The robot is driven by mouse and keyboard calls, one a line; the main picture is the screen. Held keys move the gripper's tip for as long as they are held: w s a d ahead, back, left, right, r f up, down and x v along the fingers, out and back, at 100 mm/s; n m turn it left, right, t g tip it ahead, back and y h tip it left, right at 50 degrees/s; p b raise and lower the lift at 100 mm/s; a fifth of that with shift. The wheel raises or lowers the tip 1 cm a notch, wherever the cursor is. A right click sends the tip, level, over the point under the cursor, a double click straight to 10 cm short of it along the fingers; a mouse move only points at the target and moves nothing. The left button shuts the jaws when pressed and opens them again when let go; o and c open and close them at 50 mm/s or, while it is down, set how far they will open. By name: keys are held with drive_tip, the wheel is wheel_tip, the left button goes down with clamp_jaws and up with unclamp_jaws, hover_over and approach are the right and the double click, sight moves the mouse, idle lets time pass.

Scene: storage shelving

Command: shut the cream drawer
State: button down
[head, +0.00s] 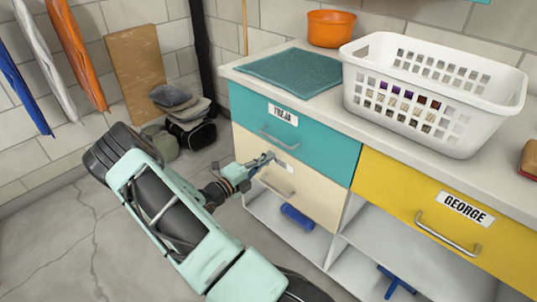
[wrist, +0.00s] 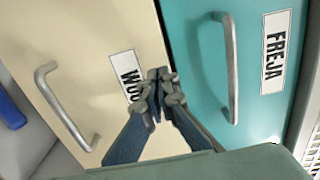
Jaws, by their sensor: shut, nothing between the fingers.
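The cream drawer (head: 311,203) is below the teal drawer (head: 320,142) in the head view. Its front looks about level with the teal front; I cannot tell whether a small gap is left. In the wrist view, the cream drawer front (wrist: 85,45) shows a metal handle (wrist: 66,108) and a white label (wrist: 126,78), partly covered by my fingers. My gripper (head: 268,158) is shut and empty, at the upper part of the cream front near its label. It also shows in the wrist view (wrist: 157,88). I cannot tell whether the fingertips touch the drawer.
A yellow drawer (head: 450,212) labelled GEORGE is to the right. On the countertop are a white basket (head: 432,95), a teal folded cloth (head: 290,71) and an orange bowl (head: 331,28). Open shelves below hold a blue roll (head: 297,217). Bags (head: 187,112) lie by the wall.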

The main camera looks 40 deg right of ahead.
drive_tip(key=s+a+p, duration=0.1)
drive_tip(key=a+p, duration=0.1)
drive_tip(key=a, duration=1)
